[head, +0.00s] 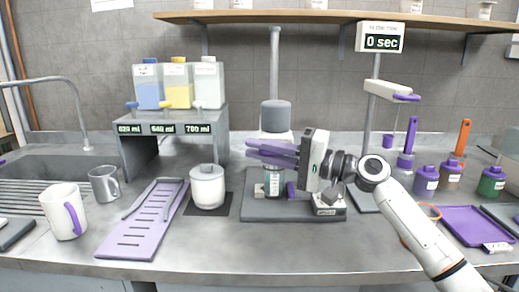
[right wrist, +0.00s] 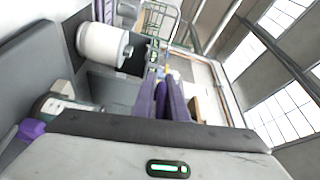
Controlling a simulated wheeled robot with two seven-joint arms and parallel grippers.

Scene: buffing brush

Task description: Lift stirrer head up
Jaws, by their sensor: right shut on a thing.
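The stirrer has a tall grey pole and a head with a grey cylinder (head: 276,115) above a pale block, over a dark base plate (head: 262,212). A jar with a pale label (head: 273,184) stands on the plate under the head. My right gripper (head: 270,152) reaches in from the right, its purple fingers level in front of the lower head and above the jar. It is shut, seemingly on the stirrer head; the fingers hide the contact. The right wrist view shows the purple fingers (right wrist: 162,98) close together. My left gripper is not in view.
A lidded white pot (head: 208,188) and a purple rack (head: 145,220) stand left of the stirrer, with a white mug (head: 63,212) farther left. A timer post reading 0 sec (head: 382,42) stands behind right. Purple-lidded bottles (head: 426,181) and a purple tray (head: 478,226) are at right.

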